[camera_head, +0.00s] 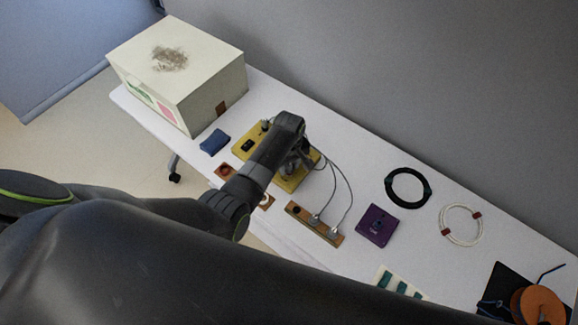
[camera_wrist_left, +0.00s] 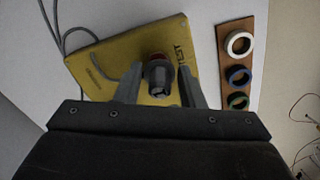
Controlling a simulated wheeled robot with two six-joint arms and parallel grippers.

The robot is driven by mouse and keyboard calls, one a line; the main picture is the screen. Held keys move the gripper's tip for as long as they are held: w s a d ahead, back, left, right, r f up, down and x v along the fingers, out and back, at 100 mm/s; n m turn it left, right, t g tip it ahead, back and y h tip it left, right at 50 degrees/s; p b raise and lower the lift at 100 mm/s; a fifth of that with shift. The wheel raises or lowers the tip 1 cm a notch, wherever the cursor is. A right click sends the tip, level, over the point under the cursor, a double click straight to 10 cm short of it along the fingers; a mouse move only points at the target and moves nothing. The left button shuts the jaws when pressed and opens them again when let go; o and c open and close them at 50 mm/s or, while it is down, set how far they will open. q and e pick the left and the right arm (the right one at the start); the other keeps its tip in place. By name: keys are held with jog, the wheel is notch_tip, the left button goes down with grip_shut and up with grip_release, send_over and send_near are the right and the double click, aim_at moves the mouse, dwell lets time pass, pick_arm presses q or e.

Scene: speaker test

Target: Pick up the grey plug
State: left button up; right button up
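The grey plug (camera_wrist_left: 159,77) stands on the yellow board (camera_wrist_left: 90,68) in the left wrist view, with a red ring showing at its far end. My left gripper (camera_wrist_left: 158,88) is open, with one finger on each side of the plug. A gap shows between the plug and each finger. In the head view my left gripper (camera_head: 297,167) is over the right part of the yellow board (camera_head: 241,148). There the gripper hides the plug. My right gripper is not in view.
A brown strip (camera_wrist_left: 235,100) with white, blue and green rings lies beside the board. Cables run to a power strip (camera_head: 301,213). A purple box (camera_head: 377,226), black cable coil (camera_head: 390,177), white coil (camera_head: 442,226), blue block (camera_head: 214,142) and large cream box (camera_head: 205,85) share the white table.

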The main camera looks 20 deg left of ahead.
pick_arm(q)
jog(key=c, duration=0.7)
jog(key=shift+r+b, duration=0.4)
jog(key=shift+r, duration=4.6)
notch_tip(320, 180, up, 4)
jog(key=p, duration=0.5)
jog(key=shift+f, duration=0.1)
jog(key=shift+p, duration=0.3)
